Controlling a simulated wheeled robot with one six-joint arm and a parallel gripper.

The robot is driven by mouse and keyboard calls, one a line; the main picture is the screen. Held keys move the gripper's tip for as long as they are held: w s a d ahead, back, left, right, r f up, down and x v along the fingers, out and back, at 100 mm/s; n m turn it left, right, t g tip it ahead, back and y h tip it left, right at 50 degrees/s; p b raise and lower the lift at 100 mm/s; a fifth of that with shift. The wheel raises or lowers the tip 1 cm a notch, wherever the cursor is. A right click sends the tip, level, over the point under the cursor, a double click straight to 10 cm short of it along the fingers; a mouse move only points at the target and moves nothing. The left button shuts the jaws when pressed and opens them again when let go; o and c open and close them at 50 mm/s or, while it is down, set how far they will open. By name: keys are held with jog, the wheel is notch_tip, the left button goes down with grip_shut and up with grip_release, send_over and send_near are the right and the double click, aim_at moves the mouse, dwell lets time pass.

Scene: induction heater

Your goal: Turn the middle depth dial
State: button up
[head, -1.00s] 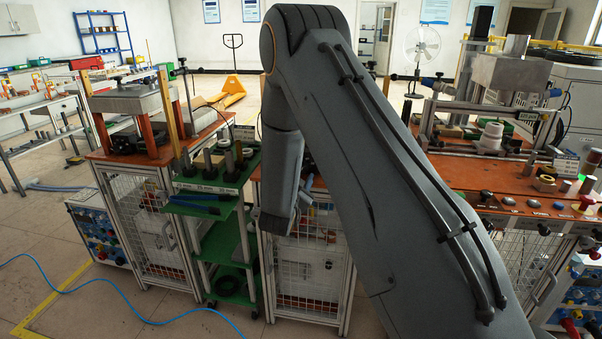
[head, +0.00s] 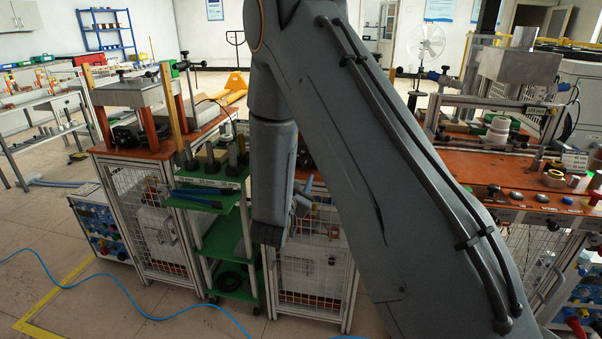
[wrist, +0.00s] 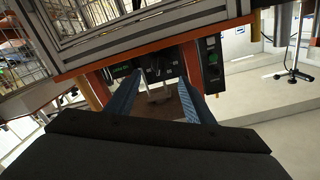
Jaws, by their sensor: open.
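No dial can be told apart clearly in either view, so I cannot say which is the middle depth dial. In the wrist view my gripper (wrist: 161,77) is open, with two blue-grey fingers apart and nothing seen held between them. Beyond the fingertips is a dark panel (wrist: 120,70) with small pale and green marks, too small to read. In the head view my gripper (head: 305,190) hangs low, partly hidden by my arm, in front of the middle orange-topped bench.
A green shelf trolley (head: 222,238) stands left of my gripper, beside an orange-topped bench (head: 158,152). The right bench (head: 470,165) carries knobs, buttons and apparatus. A control box (wrist: 211,62) with a green button shows in the wrist view. Floor at lower left is open, crossed by a blue cable.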

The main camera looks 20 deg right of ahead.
aim_at(304, 164)
jog(key=shift+w+d+f+n+b, duration=0.1)
jog(key=shift+w+d+n+b, duration=0.4)
jog(key=shift+w+n, duration=0.7)
jog(key=shift+w+d+n+b, duration=0.35)
jog(key=shift+w+d+n, duration=0.45)
jog(key=shift+n, duration=0.75)
jog(key=shift+w+d+f+n+b, duration=0.1)
jog(key=shift+w+d+n+b, duration=0.35)
jog(key=shift+w+n, duration=0.8)
jog(key=shift+s, duration=0.1)
jog(key=c, duration=1)
jog(key=shift+c, duration=0.2)
